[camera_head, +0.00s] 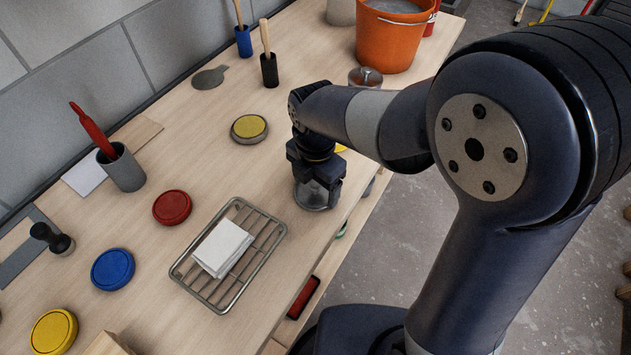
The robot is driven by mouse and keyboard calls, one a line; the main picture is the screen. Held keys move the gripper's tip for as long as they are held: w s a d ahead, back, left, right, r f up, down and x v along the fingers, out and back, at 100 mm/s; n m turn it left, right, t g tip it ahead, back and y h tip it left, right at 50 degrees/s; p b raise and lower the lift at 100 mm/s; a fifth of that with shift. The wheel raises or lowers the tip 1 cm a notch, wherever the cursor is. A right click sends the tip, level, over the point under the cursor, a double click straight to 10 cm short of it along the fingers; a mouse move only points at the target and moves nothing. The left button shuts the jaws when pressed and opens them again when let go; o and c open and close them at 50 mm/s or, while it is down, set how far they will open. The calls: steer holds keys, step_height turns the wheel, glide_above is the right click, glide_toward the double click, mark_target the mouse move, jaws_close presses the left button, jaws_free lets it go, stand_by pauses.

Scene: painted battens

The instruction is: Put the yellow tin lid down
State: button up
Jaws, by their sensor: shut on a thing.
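My gripper (317,187) points down near the right edge of the workbench, its fingers around a grey round thing (312,201) that sits at or just above the bench top. The fingers hide much of it, and I see no yellow on it. A yellow lid (54,332) lies at the lower left. A yellow-topped tin with a grey rim (249,128) stands left of my gripper. A bit of yellow (341,148) shows behind my gripper, mostly hidden by my arm.
On the workbench (205,135) are a red lid (172,207), a blue lid (113,269), a wire rack (237,205) with a white block (222,248), a grey cup (122,168), a knobbed metal tin (366,77) and an orange bucket (390,40). Bare wood lies between rack and yellow-topped tin.

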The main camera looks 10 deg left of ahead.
mark_target(316, 184)
steer(key=shift+f, duration=0.2)
steer(key=o, duration=0.9)
steer(key=shift+o, duration=0.2)
steer(key=shift+r, duration=0.1)
step_height(316, 184, up, 12)
steer(key=shift+r, duration=0.15)
